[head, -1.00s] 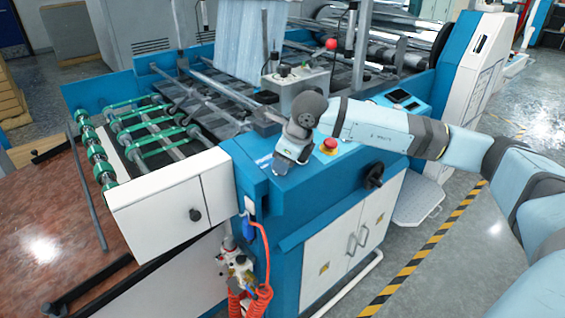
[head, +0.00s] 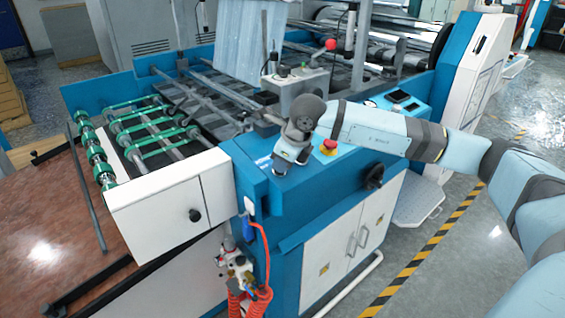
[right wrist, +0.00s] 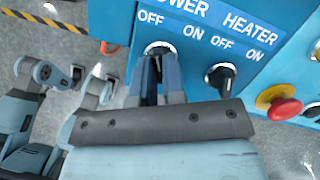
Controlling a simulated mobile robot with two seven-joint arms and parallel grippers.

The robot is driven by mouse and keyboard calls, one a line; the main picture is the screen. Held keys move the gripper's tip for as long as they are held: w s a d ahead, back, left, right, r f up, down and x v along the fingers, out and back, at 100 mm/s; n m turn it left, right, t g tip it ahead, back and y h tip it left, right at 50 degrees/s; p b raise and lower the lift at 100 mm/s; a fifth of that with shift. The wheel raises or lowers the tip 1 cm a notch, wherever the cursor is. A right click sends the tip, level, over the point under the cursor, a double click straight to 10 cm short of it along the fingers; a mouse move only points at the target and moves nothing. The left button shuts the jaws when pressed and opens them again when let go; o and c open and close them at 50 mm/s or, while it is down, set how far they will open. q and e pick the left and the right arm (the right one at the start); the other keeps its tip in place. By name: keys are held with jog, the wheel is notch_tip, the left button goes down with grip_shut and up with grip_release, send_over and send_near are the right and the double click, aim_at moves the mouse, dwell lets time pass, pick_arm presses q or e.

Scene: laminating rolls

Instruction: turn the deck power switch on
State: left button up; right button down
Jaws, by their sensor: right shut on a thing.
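The power switch (right wrist: 155,46) is a dark knob on a light round base, under the white POWER label with OFF to its left and ON to its right. My right gripper (right wrist: 158,62) is shut on the knob, and its fingers hide most of it, so I cannot tell the knob's angle for sure. In the head view my right gripper (head: 282,168) points down at the near end of the blue deck panel (head: 262,185), and it hides the switch there. My left gripper is not seen.
The heater switch (right wrist: 220,78), a black knob, is just right of the power switch. A red emergency button (right wrist: 284,108) on a yellow base is further right; it also shows in the head view (head: 328,146). A black handwheel (head: 374,177) sticks out of the front.

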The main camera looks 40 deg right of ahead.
jog(key=shift+f+m+b, duration=0.25)
jog(key=shift+m+b, duration=0.4)
jog(key=shift+m, duration=0.35)
jog(key=m+h+b, duration=0.1)
jog(key=m, duration=0.2)
jog(key=shift+a+m+b, duration=0.15)
jog(key=shift+m+b, duration=0.15)
jog(key=shift+b, duration=0.1)
jog(key=m+b, duration=0.1)
jog(key=m, duration=0.2)
jog(key=shift+r+h, duration=0.1)
jog(key=shift+h, duration=0.3)
jog(key=shift+m, duration=1.2)
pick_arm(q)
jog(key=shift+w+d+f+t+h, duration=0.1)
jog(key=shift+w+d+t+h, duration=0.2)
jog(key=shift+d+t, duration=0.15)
pick_arm(e)
jog(key=shift+m, duration=0.3)
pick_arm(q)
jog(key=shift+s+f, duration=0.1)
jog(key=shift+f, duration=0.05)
pick_arm(e)
jog(key=c, duration=1.2)
grip_release()
